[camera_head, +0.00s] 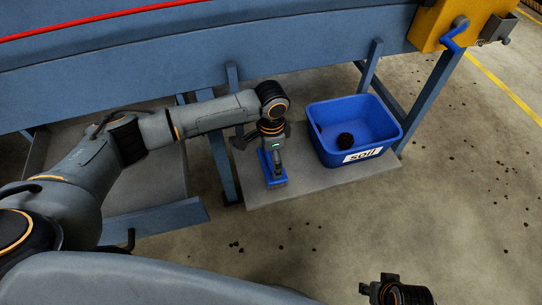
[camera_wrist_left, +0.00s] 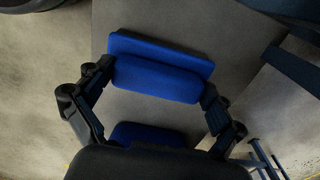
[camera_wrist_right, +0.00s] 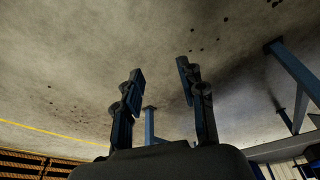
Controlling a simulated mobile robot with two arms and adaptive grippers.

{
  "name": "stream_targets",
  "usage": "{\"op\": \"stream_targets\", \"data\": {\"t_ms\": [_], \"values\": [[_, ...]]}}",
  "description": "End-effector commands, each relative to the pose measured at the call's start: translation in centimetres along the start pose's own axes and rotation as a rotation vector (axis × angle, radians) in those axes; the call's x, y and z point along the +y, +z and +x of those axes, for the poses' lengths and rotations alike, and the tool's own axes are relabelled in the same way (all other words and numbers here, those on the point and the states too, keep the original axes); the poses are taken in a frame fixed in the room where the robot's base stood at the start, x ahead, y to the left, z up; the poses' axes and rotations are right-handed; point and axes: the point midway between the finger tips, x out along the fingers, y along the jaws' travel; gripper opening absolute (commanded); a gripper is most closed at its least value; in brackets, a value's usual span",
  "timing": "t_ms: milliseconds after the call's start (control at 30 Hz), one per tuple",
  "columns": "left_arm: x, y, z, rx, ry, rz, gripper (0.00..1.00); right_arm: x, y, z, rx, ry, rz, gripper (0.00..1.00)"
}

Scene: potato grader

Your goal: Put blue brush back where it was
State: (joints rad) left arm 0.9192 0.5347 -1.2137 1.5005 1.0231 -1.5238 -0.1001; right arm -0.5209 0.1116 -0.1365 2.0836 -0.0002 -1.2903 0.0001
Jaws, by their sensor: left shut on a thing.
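The blue brush (camera_head: 268,171) is at the left part of the low grey shelf (camera_head: 318,189), beside the blue bin. My left gripper (camera_head: 278,166) is above it, pointing down, shut on it. In the left wrist view the blue brush (camera_wrist_left: 160,76) spans between the two fingers (camera_wrist_left: 150,98), with another blue part nearer the palm. I cannot tell whether the brush touches the shelf. My right gripper (camera_head: 396,290) is low in the head view, away from the shelf. In the right wrist view its fingers (camera_wrist_right: 158,85) are apart and empty.
A blue bin (camera_head: 391,118) labelled "soil" stands on the shelf to the right with a dark lump (camera_head: 345,141) inside. Blue frame legs (camera_head: 231,150) and the machine's blue side (camera_head: 150,65) border the shelf. Dark crumbs dot the open concrete floor (camera_head: 460,190).

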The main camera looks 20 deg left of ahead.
Motion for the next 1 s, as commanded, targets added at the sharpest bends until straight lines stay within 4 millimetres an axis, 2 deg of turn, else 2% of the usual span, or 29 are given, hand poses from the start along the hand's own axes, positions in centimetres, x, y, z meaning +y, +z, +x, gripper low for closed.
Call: {"op": "stream_targets", "data": {"t_ms": [33, 67, 100, 533, 600, 1000], "values": [[0.0, 0.0, 0.1, 0.0, 0.001, 0.0, 0.69, 0.0, 0.1, 0.1, -0.003, 0.0, 0.0, 0.4], [0.0, 0.0, 0.1, 0.0, 0.0, 0.0, 0.98, 0.0, 0.1, 0.3, -0.003, 0.0, 0.0, 0.4], [0.0, 0.0, 0.1, 0.0, 0.0, 0.0, 1.0, 0.0, 0.1, 0.3, -0.003, 0.0, 0.0, 0.4], [0.0, 0.0, -0.3, 0.001, -0.001, 0.0, 1.0, 0.0, 0.1, 0.2, -0.005, 0.0, 0.0, 0.4], [0.0, 0.0, -1.1, 0.0, 0.0, -0.001, 1.0, -0.1, -0.1, 0.1, 0.001, -0.001, -0.001, 0.4], [0.0, -0.1, -8.5, 0.002, -0.001, 0.0, 1.0, -0.4, 3.0, 6.4, -0.04, -0.007, -0.007, 0.4]]}}
